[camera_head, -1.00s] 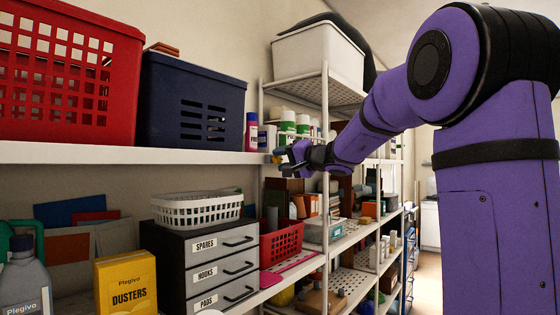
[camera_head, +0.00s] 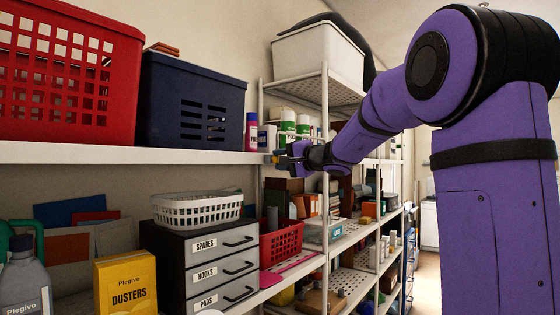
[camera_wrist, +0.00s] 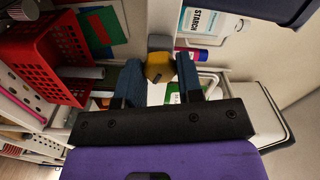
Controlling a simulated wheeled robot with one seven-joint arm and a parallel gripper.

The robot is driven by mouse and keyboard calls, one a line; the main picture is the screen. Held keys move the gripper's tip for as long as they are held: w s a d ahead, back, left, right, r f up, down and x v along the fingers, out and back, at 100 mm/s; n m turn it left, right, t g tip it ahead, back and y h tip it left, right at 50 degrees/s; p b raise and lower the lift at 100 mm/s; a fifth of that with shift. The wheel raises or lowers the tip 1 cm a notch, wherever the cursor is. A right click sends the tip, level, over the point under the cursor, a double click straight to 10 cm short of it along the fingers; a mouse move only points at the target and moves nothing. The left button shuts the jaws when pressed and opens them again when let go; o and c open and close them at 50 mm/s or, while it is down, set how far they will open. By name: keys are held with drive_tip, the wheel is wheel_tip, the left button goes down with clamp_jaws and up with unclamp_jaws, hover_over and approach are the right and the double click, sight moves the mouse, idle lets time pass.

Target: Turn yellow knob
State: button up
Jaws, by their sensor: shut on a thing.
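The yellow knob (camera_wrist: 158,69) sits between the two blue fingers of my gripper (camera_wrist: 159,72) in the wrist view, with a small grey block behind it. My gripper is shut on the knob. In the head view my gripper (camera_head: 283,159) is at the end of the white shelf, and the knob is small and mostly hidden by the fingers there.
A navy basket (camera_head: 195,103) and a red basket (camera_head: 65,75) stand on the white shelf (camera_head: 120,153) to the left. Several bottles stand behind my gripper. A grey drawer unit (camera_head: 205,260) and a small red basket (camera_head: 281,242) are below. A wire rack upright (camera_head: 325,150) is close to my wrist.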

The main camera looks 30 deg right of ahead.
drive_tip(key=shift+m, duration=0.4)
drive_tip(key=m, duration=0.2)
drive_tip(key=shift+m, duration=0.4)
drive_tip(key=shift+f+m, duration=0.1)
drive_tip(key=shift+m, duration=1.6)
drive_tip(key=shift+m, duration=1.6)
